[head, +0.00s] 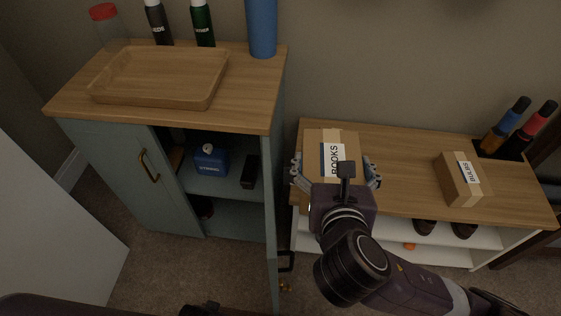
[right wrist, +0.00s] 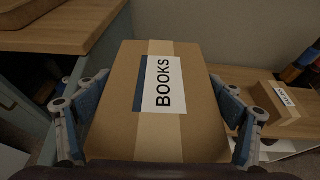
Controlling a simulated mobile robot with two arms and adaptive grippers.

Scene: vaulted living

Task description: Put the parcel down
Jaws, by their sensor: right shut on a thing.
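The parcel (head: 318,140) is a brown cardboard box with a white and blue label reading BOOKS. It fills the middle of the right wrist view (right wrist: 190,120). My right gripper (head: 336,174) is shut on it, with one finger along each side (right wrist: 155,115). In the head view the parcel appears over the left end of the low wooden bench (head: 400,150); I cannot tell whether it touches the top. My wrist hides its near part. My left gripper is not clearly seen.
A smaller box labelled RULES (head: 456,185) sits on the bench's right part, near a dark holder with bottles (head: 505,135). Bare bench top lies between. A taller blue-grey cabinet (head: 105,160) stands left, its door open, with a wooden tray (head: 205,95) and several bottles on top.

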